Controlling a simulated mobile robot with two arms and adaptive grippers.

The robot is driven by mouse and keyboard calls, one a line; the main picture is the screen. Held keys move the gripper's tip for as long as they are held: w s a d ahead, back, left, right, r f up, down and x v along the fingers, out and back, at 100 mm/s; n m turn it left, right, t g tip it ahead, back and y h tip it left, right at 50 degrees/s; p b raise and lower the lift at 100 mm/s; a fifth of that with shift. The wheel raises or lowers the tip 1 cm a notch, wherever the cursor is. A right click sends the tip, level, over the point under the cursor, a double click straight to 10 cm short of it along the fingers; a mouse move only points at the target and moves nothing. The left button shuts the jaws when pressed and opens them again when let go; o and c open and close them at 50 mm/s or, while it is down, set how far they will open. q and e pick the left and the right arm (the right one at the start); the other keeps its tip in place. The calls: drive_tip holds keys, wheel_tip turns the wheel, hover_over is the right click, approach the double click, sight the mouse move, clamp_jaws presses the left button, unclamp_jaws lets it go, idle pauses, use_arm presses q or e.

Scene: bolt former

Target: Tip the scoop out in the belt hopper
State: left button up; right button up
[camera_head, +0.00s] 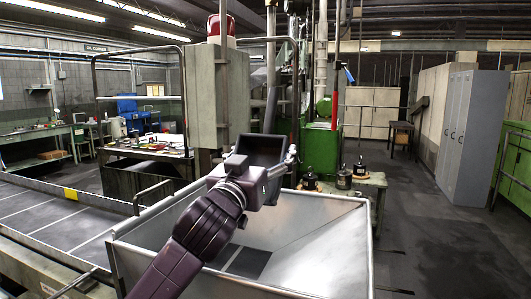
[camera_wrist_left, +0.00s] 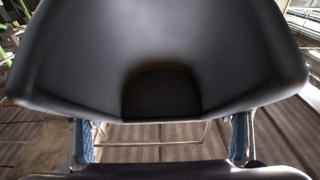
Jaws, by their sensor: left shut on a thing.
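The belt hopper (camera_head: 325,240) is a wide, open metal bin with sloping walls at the front centre of the head view. A dark patch shows at its bottom. My left gripper (camera_head: 262,178) is over the hopper, towards its far side, and is shut on the dark scoop (camera_head: 258,147). In the left wrist view, the black scoop (camera_wrist_left: 160,50) fills the upper part, between the blue-padded fingers of the left gripper (camera_wrist_left: 160,138). No loose parts show on its visible surface. My right gripper is not in view.
A conveyor belt (camera_head: 50,218) with raised side rails runs at the left. A green machine (camera_head: 318,150) and a low stand with black-topped pots (camera_head: 343,178) are behind the hopper. Grey lockers (camera_head: 470,135) stand at the right, with clear floor (camera_head: 425,235) before them.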

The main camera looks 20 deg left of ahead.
sight(269, 161)
use_arm(q)
wheel_tip(269, 161, down, 3)
drive_tip(key=b, duration=0.2)
drive_tip(key=shift+f+b, duration=0.1)
drive_tip(key=shift+b, duration=0.2)
drive_tip(key=shift+w, duration=0.15)
drive_tip(key=shift+r, duration=0.2)
drive_tip(key=shift+s, duration=0.25)
